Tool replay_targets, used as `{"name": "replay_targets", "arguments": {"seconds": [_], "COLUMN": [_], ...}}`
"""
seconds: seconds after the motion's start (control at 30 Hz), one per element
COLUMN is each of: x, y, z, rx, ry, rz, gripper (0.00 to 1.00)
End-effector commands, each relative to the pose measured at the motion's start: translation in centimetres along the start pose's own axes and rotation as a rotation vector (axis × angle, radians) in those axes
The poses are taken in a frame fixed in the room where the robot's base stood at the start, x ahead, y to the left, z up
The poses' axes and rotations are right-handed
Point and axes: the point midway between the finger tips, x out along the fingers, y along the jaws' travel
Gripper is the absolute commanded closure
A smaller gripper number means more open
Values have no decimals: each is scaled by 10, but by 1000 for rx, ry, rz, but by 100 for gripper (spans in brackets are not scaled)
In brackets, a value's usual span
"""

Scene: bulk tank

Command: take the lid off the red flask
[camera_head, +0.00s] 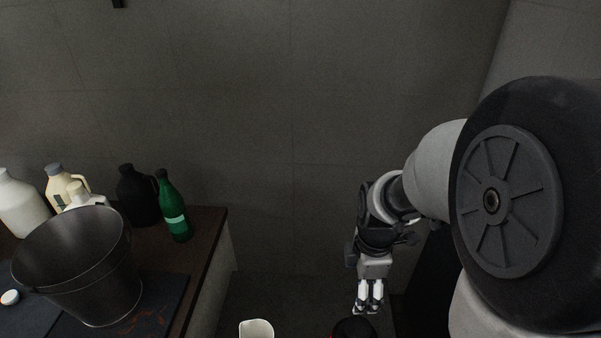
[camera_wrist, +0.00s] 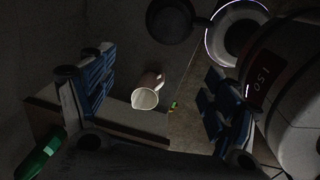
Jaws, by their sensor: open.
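I cannot make out a clear red flask or its lid. A dark round object (camera_head: 355,329) with a faint reddish tint is cut off by the bottom edge of the head view. I cannot tell whether it is the flask. My gripper (camera_head: 368,309) hangs pointing down, just above and right of that object in the picture, open and with nothing between its fingers. In the wrist view my gripper's (camera_wrist: 155,103) blue-padded fingers stand wide apart. A dark round thing (camera_wrist: 165,22) shows at the top there, too dim to name.
A white jug (camera_head: 257,329) stands at the bottom of the head view; a pale mug (camera_wrist: 147,95) shows in the wrist view. On the counter at left are a metal bucket (camera_head: 80,265), a green bottle (camera_head: 172,210), a black jug (camera_head: 135,195) and pale bottles (camera_head: 22,205).

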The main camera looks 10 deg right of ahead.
Motion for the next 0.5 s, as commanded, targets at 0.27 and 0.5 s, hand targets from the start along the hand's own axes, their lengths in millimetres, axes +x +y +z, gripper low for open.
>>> {"name": "replay_targets", "arguments": {"seconds": [0.27,0.5], "x": [48,89], "y": [10,6], "z": [22,24], "rx": [-350,-391], "ry": [17,22], "rz": [-85,-94], "gripper": [16,16]}}
